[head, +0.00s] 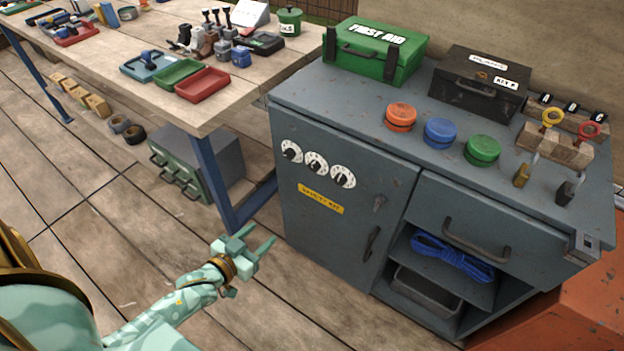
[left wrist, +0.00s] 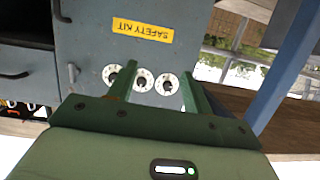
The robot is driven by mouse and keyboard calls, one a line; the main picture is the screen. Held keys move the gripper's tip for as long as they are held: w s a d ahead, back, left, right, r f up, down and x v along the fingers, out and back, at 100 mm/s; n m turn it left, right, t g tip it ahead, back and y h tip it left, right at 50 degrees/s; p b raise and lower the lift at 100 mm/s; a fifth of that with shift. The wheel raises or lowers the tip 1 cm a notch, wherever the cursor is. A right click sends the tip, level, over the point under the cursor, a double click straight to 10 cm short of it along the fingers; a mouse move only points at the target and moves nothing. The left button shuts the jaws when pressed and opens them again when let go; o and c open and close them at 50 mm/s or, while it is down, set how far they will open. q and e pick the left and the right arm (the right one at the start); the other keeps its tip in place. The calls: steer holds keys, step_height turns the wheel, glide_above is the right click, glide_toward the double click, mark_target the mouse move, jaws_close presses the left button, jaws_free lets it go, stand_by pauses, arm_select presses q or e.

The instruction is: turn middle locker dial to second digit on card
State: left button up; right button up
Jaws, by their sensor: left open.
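The grey locker door (head: 330,232) carries three white dials with black knobs in a row. The middle dial (head: 316,163) sits between the left dial (head: 291,151) and the right dial (head: 343,176). My left gripper (head: 262,237) is open and empty, in front of the door and below the dials, apart from them. In the left wrist view, upside down, the middle dial (left wrist: 144,79) shows between my open fingers. The dial digits are too small to read. A white card-like piece (head: 249,13) stands on the workbench; its writing is unreadable. My right gripper is not in view.
A yellow safety kit label (head: 320,198) is below the dials, with a door handle (head: 371,243) lower right. The workbench leg (head: 213,180) and a green-grey drawer box (head: 198,165) stand left of the locker. The floor in front is free.

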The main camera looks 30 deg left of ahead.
arm_select(q)
step_height(320, 180, up, 8)
steer(key=w+d+t+h, duration=0.1)
steer(key=w+d+t, duration=0.1)
steer(key=t, duration=0.1)
steer(key=n+b, duration=0.1)
steer(key=b, duration=0.2)
glide_toward(312, 168)
steer(key=w, duration=0.2)
steer(key=w+b, duration=0.1)
steer(key=w, duration=0.1)
steer(key=w+b, duration=0.1)
steer(key=w, duration=0.2)
steer(key=shift+w+d+f, duration=0.15)
steer(key=shift+d+f, duration=0.1)
steer(key=shift+d, duration=0.1)
steer(key=shift+w+r, duration=0.15)
steer(key=shift+w, duration=0.25)
steer(key=c, duration=1)
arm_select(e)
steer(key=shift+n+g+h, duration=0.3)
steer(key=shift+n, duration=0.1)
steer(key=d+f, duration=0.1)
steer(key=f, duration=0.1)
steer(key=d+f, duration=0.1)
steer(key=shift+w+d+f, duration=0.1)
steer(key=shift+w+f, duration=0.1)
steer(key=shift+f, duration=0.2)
